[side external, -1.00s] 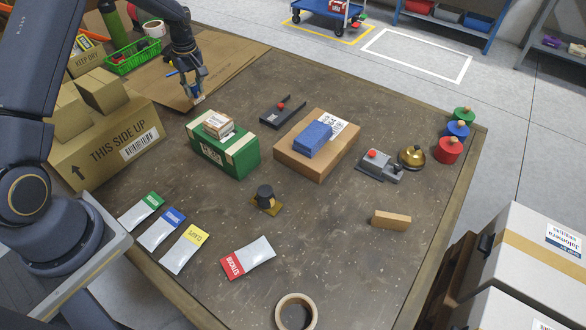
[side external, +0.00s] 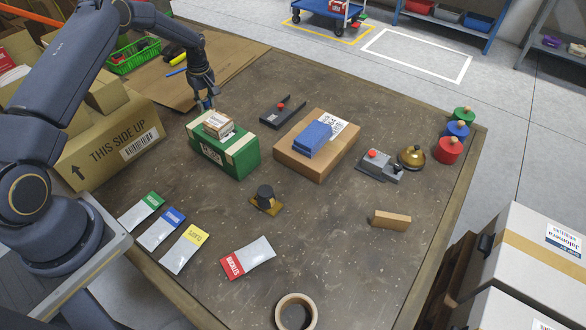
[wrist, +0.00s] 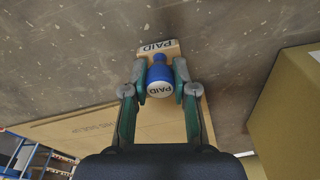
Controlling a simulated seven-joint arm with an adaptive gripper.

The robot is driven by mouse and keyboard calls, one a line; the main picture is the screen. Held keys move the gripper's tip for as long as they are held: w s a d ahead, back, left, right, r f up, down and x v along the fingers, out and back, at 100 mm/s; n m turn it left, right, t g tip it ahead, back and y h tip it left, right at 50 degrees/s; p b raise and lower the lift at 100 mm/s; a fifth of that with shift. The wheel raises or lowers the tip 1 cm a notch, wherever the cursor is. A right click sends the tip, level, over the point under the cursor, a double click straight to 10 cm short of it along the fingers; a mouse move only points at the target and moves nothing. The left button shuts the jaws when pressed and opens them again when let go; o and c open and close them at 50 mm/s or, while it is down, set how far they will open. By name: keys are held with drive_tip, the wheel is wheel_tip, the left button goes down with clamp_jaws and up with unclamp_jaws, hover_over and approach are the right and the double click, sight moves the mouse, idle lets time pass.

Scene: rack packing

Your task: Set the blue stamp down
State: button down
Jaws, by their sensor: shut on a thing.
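The blue stamp (wrist: 160,72) has a blue handle with a white "PAID" cap and a pale block base, also marked "PAID". My gripper (wrist: 164,90) is shut on its handle, one finger on each side. In the side view my gripper (side external: 204,103) is just behind the green box (side external: 224,156). I cannot tell whether the base touches the table.
A black stapler-like tool (side external: 283,110) and a brown box (side external: 300,165) lie to the right. Bare table (side external: 330,235) lies in front.

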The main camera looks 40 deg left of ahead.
drive_tip(key=c, duration=0.9)
unclamp_jaws()
drive_tip(key=s+d+r+m+t, duration=0.15)
drive_tip(key=d+r, duration=0.25)
drive_tip(key=r, duration=0.6)
drive_tip(key=s+d+r+m, duration=0.2)
drive_tip(key=s+d+r, duration=0.15)
drive_tip(key=r, duration=0.55)
drive_tip(key=s+d+r+m+t, duration=0.15)
drive_tip(key=d+r, duration=0.35)
drive_tip(key=r, duration=0.5)
drive_tip(key=s+d+r+m, duration=0.3)
drive_tip(key=s+d, duration=0.1)
drive_tip(key=s, duration=0.2)
drive_tip(key=s+d+r+m, duration=0.2)
drive_tip(key=s+d+r, duration=0.2)
drive_tip(key=s, duration=0.2)
drive_tip(key=s+d+f+m, duration=0.1)
drive_tip(key=s, duration=0.3)
drive_tip(key=s+d+f+m+t+h, duration=0.1)
drive_tip(key=s+d+m, duration=0.1)
drive_tip(key=s, duration=0.2)
drive_tip(key=s+d+m+t, duration=0.1)
drive_tip(key=s+d+m, duration=0.1)
drive_tip(key=s, duration=0.2)
drive_tip(key=shift+s+f, duration=0.25)
drive_tip(key=shift+f, duration=0.15)
